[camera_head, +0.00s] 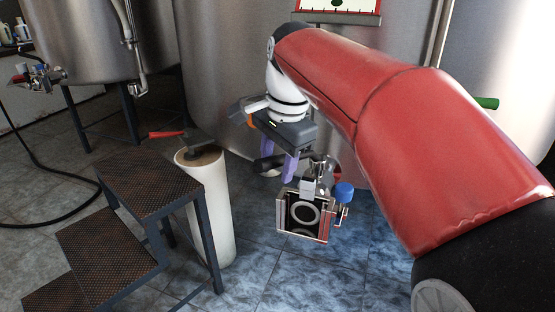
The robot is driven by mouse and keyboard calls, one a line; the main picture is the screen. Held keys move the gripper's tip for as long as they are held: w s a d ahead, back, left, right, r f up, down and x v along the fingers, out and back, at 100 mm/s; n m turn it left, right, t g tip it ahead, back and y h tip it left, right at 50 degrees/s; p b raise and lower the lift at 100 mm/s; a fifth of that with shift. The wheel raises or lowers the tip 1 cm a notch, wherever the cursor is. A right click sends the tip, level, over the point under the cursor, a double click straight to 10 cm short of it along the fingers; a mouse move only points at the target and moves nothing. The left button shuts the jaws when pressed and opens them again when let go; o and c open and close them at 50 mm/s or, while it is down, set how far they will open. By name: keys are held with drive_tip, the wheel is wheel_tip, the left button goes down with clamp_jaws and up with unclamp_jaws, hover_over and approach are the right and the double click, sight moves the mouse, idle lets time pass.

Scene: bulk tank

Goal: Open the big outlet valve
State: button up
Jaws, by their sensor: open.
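A large steel tank (222,75) fills the middle of the view, partly behind my red arm. My gripper (279,163) points down in front of its lower wall, with purple fingers open. A dark, rounded part (266,163) shows beside and behind the fingers, low on the tank; it may be the big outlet valve or its handle, but the gripper hides much of it. I cannot tell whether the fingers touch it. Metal fittings (322,170) show just right of the fingers.
A square metal-framed unit (304,213) with a blue knob (344,191) stands below and right of my gripper. A white cylinder (211,215) with a red-handled tool (170,133) on top stands left, beside dark metal steps (148,185). A smaller legged tank (80,40) stands behind left.

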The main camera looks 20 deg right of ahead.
wheel_tip(320, 180, up, 8)
drive_tip(key=s+p, duration=0.1)
drive_tip(key=shift+s+d+f+p, duration=0.15)
drive_tip(key=shift+s+d+p, duration=0.05)
drive_tip(key=shift+d+p, duration=0.2)
